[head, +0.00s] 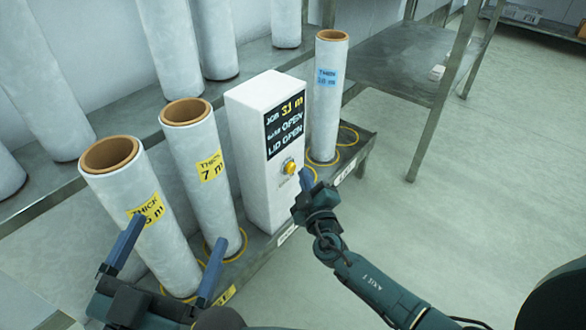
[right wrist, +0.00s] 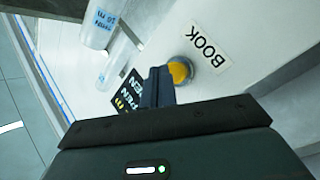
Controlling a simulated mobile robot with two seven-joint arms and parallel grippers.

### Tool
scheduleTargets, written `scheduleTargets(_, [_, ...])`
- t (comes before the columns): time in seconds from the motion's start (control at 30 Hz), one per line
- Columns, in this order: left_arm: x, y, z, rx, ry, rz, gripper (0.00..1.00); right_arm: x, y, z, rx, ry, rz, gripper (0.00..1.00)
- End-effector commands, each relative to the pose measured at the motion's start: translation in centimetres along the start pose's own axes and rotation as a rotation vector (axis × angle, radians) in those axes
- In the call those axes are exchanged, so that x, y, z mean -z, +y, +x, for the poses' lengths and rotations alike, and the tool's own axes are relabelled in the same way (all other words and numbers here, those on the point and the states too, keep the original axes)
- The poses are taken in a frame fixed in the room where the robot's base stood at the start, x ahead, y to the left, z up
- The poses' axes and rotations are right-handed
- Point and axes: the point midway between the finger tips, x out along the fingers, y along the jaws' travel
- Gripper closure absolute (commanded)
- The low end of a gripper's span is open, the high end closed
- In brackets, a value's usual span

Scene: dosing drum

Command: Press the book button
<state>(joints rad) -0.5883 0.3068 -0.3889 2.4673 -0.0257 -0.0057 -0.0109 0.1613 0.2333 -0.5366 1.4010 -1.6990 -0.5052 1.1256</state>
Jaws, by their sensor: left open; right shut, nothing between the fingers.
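The book button (head: 290,167) is a yellow-orange round button on the front of a white box (head: 250,170), below its dark display. In the right wrist view the button (right wrist: 180,72) sits in a grey ring beside a "BOOK" label (right wrist: 209,49). My right gripper (head: 306,178) is shut and empty, just to the right of and slightly below the button in the head view. In the right wrist view its fingertips (right wrist: 157,80) are close beside the button and partly overlap its edge; I cannot tell whether they touch. My left gripper (head: 168,255) is open and empty at the lower left.
The display (head: 286,124) shows "JOB 31 m" and "LID OPEN". White rolls with yellow "THICK" labels (head: 200,165) stand left of the box; a blue-labelled "THIN" roll (head: 328,95) stands behind right. A metal rack (head: 400,60) is at the back. Floor at right is clear.

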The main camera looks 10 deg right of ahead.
Motion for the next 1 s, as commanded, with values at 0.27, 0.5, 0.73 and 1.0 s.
scheduleTargets(0.27, [-0.33, -0.09, -0.18, 0.003, -0.010, 0.000, 0.00, -0.01, 0.00, -0.01, 0.000, 0.000, 0.000, 1.00])
scheduleTargets(0.5, [-0.56, -0.07, -0.26, 0.004, -0.016, -0.001, 0.00, -0.02, 0.00, -0.01, 0.000, 0.000, 0.000, 1.00])
scheduleTargets(0.73, [-0.55, -0.06, -0.25, 0.004, -0.016, -0.001, 0.00, -0.02, 0.00, -0.01, 0.000, 0.000, 0.000, 1.00])
scheduleTargets(1.0, [-0.50, -0.04, -0.23, 0.003, -0.014, -0.002, 0.00, -0.01, 0.00, -0.01, 0.000, 0.000, 0.000, 1.00])
